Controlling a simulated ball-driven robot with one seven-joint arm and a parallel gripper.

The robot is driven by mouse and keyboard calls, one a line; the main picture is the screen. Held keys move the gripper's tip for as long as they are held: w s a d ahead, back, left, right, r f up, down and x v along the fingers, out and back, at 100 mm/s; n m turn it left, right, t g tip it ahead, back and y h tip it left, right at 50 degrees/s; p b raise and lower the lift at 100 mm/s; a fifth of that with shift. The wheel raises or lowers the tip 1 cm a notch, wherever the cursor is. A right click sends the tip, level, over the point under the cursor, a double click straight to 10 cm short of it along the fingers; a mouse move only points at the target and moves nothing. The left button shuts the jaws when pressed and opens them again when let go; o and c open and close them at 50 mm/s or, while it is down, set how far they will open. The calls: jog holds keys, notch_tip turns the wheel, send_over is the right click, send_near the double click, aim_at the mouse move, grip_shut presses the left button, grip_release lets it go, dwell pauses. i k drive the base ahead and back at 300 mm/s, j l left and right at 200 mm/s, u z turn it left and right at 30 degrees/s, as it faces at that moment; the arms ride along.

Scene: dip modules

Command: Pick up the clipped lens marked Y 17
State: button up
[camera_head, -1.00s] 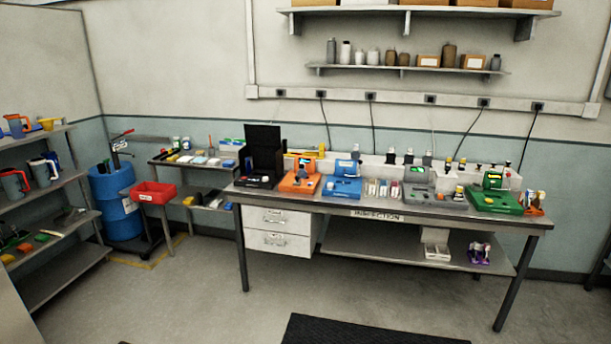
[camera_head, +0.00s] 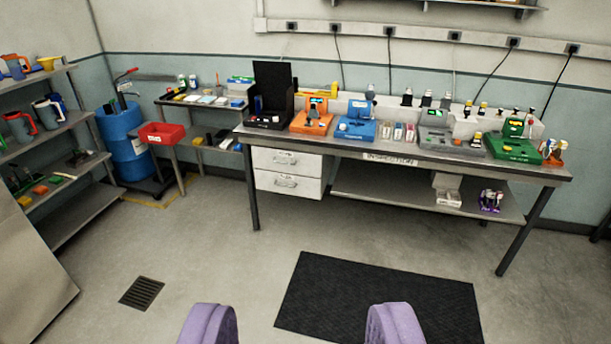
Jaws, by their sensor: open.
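My gripper (camera_head: 302,322) shows as two purple fingers at the bottom edge, wide apart and empty. It is over the floor, well short of the inspection bench (camera_head: 345,150). I cannot make out a clipped lens marked Y 17; things on the bench are too small to read. On the bench stand a black case (camera_head: 272,97) with its lid up, an orange module (camera_head: 313,117), a blue module (camera_head: 356,124), a grey module (camera_head: 450,140) and a green module (camera_head: 514,144). Small bottles and holders stand around them.
A dark mat (camera_head: 375,295) lies before the bench, and a floor drain (camera_head: 142,293) is at left. A blue drum (camera_head: 124,142), a red bin (camera_head: 161,133) and a shelf rack (camera_head: 75,205) stand at left. The floor between is clear.

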aim_at(313, 113)
jog(key=i, duration=2.5)
jog(key=i+l+u, duration=0.1)
jog(key=i, duration=1.1)
jog(key=i+l, duration=0.15)
jog(key=i, duration=1.1)
jog(key=i+u, duration=0.45)
jog(key=i, duration=0.45)
